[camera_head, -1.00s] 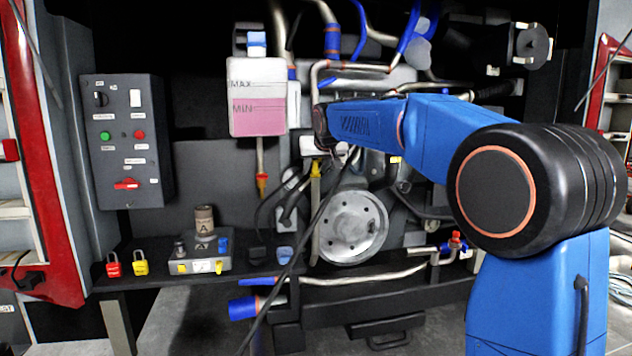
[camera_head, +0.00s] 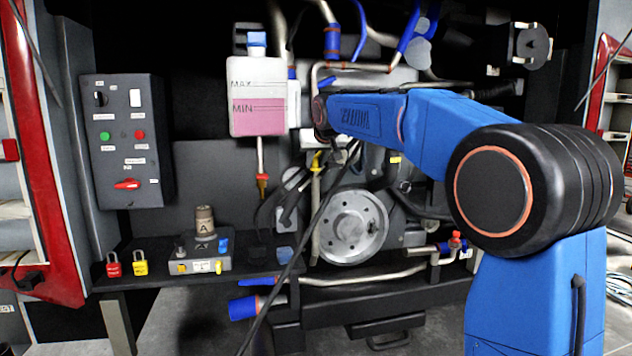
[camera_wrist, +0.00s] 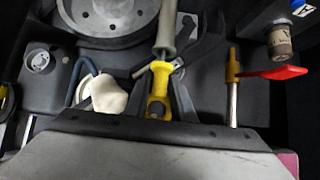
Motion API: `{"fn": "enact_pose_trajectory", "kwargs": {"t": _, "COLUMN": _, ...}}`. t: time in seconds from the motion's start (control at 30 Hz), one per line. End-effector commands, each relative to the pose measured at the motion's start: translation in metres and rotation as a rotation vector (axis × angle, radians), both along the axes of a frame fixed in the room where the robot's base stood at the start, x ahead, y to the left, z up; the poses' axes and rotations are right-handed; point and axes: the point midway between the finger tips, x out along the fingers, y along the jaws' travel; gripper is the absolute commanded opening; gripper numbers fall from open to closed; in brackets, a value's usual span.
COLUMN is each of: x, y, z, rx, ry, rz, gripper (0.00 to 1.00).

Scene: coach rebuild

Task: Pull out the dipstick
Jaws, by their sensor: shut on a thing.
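In the wrist view the yellow handle (camera_wrist: 158,82) is at the centre, in line with the grey tube (camera_wrist: 166,28). My gripper (camera_wrist: 158,107) is shut on the handle, its dark jaws partly hidden. In the head view my arm hides most of the gripper. I cannot tell how far the dipstick is out of its tube.
A tank with pink fluid (camera_head: 257,95) hangs close left of my arm's end. A red lever valve (camera_head: 262,184) is below it, also in the wrist view (camera_wrist: 284,73). The metal pulley (camera_head: 352,227) is right of the tube. Hoses and cables crowd the area.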

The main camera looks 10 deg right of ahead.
Motion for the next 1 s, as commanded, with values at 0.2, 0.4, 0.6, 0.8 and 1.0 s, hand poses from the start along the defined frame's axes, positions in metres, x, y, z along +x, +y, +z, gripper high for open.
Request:
{"fn": "enact_pose_trajectory", "kwargs": {"t": 0.2, "x": 0.000, "y": 0.000, "z": 0.013, "rx": 0.000, "ry": -0.001, "rz": 0.000, "gripper": 0.00}}
{"fn": "enact_pose_trajectory", "kwargs": {"t": 0.4, "x": 0.000, "y": 0.000, "z": 0.024, "rx": 0.000, "ry": 0.000, "rz": 0.000, "gripper": 0.00}}
{"fn": "enact_pose_trajectory", "kwargs": {"t": 0.6, "x": 0.000, "y": 0.000, "z": 0.035, "rx": 0.000, "ry": 0.000, "rz": 0.000, "gripper": 0.00}}
{"fn": "enact_pose_trajectory", "kwargs": {"t": 0.8, "x": 0.000, "y": 0.000, "z": 0.046, "rx": 0.000, "ry": 0.000, "rz": 0.000, "gripper": 0.00}}
{"fn": "enact_pose_trajectory", "kwargs": {"t": 1.0, "x": 0.000, "y": 0.000, "z": 0.057, "rx": 0.000, "ry": -0.001, "rz": 0.000, "gripper": 0.00}}
